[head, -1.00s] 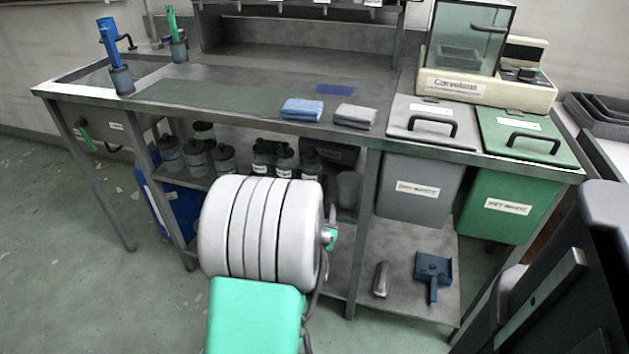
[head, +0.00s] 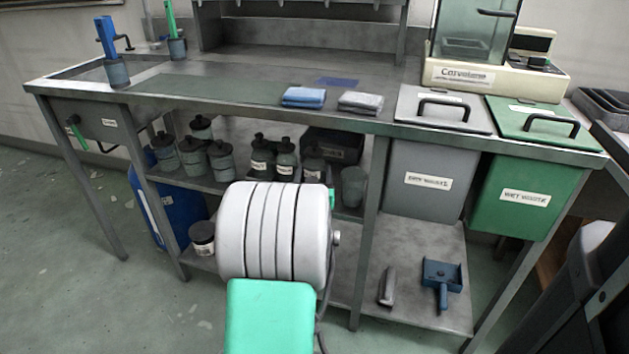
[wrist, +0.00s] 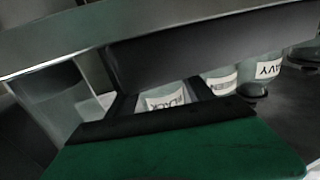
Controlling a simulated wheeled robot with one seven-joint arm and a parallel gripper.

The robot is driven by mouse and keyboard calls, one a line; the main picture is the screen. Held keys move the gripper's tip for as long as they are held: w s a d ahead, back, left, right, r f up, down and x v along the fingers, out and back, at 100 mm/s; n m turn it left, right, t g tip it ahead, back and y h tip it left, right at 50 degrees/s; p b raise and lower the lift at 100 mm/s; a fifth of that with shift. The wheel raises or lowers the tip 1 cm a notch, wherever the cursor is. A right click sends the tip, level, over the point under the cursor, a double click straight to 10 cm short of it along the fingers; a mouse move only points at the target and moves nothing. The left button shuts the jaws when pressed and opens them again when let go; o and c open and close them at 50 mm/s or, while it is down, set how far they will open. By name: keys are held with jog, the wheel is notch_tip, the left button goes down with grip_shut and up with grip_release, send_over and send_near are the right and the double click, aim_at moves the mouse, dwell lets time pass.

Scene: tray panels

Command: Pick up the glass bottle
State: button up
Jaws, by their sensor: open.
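Several labelled bottles with dark caps stand on the shelf under the bench; one bottle (head: 286,165) is near the middle of the shelf. I cannot tell which of them is the glass bottle. In the wrist view, a bottle with a black-lettered white label (wrist: 165,98) shows between the fingers of my gripper (wrist: 160,106), with more labelled bottles to its right. My gripper is open and empty, apart from or near this bottle; the gap is unclear. In the head view my white and green arm hides most of the gripper.
The bench top (head: 230,75) overhangs the shelf. A grey cup (head: 353,186) stands right of the bottles, and several jars (head: 193,156) stand left of them. A grey bin (head: 425,185) and a green bin (head: 515,195) hang to the right. A dustpan (head: 441,280) lies on the lower shelf.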

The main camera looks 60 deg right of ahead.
grip_shut()
dwell(0.7)
jog(key=shift+r, duration=0.1)
